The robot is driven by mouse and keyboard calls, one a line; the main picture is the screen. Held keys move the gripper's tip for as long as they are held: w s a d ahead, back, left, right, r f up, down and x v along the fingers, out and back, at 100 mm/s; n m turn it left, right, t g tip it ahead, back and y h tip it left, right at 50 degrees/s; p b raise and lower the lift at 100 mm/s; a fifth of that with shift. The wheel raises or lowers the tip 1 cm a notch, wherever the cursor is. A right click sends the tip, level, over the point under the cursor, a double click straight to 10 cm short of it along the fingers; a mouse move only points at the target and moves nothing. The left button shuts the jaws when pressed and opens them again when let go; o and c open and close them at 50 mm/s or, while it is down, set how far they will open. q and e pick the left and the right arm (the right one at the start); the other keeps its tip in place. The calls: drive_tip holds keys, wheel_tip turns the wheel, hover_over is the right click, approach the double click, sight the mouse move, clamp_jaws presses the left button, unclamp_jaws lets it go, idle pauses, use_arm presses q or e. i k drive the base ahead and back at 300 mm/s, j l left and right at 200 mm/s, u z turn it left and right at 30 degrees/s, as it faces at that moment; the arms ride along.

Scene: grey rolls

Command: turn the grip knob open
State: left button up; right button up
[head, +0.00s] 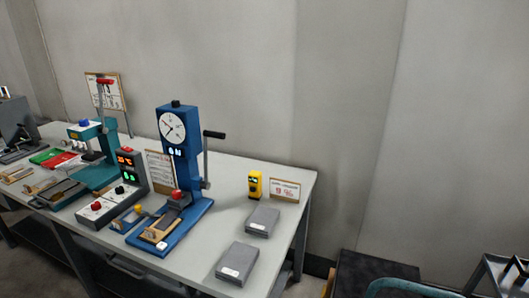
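A blue test stand (182,134) with a round white dial (172,127) stands upright on the grey table (225,180). A black-handled lever (213,134) is on its right side. A red knob (177,194) sits low at the front of the stand, above its blue base. A small yellow knob (138,208) is on a low piece just left of that base. I cannot tell which is the grip knob, or whether either is open or shut. Neither of my grippers is in view.
A grey control box (130,172) with lit displays stands left of the stand, with a teal machine (98,172) beyond. A yellow device (255,184), a small sign (285,189) and two grey blocks (262,221) (237,262) are at right. A dark-topped surface (375,272) lies lower right.

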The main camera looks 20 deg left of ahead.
sight(176, 194)
drive_tip(key=u, duration=1.2)
drive_tip(key=i+j+z, duration=0.2)
drive_tip(key=z, duration=0.15)
drive_tip(key=i+j+z, duration=0.1)
drive_tip(key=j+z, duration=0.25)
drive_tip(key=j, duration=0.1)
